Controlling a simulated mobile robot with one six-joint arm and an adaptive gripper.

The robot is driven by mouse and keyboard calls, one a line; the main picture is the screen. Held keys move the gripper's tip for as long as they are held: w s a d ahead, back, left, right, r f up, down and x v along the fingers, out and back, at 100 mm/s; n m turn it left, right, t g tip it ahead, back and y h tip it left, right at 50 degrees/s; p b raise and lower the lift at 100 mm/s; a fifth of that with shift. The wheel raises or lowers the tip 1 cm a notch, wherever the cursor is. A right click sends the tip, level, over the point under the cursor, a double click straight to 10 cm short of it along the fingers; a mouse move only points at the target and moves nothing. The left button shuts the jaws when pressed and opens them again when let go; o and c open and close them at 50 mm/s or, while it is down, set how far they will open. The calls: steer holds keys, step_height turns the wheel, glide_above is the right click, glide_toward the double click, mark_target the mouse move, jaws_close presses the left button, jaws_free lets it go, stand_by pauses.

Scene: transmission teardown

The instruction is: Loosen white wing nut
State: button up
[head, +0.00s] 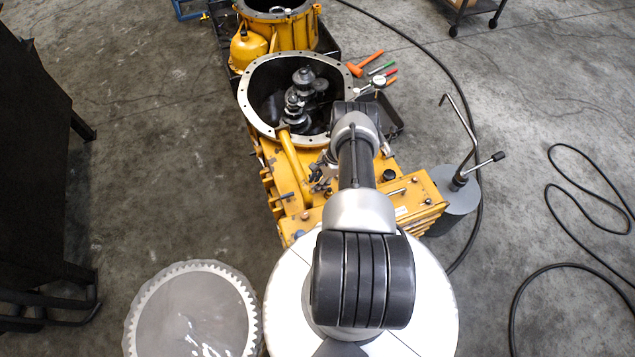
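The yellow transmission (290,168) lies across the middle of the head view, its round metal flange (250,72) open at the top. Dark shafts and gears (300,95) show inside the opening. My arm (355,165) reaches over the right part of the housing. I cannot make out my gripper; the arm covers where its end would be. I cannot pick out a white wing nut. Small metal parts (322,178) show just left of my arm, too small to identify.
A large toothed ring (190,268) lies at the lower left. A grey round stand with a bent metal rod (462,180) is on the right. Hand tools (366,65) lie beyond the flange. Black cable (560,265) loops over the floor at right. A dark table (35,170) stands left.

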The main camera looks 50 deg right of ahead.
steer(key=v, duration=1.2)
steer(key=shift+r, duration=0.1)
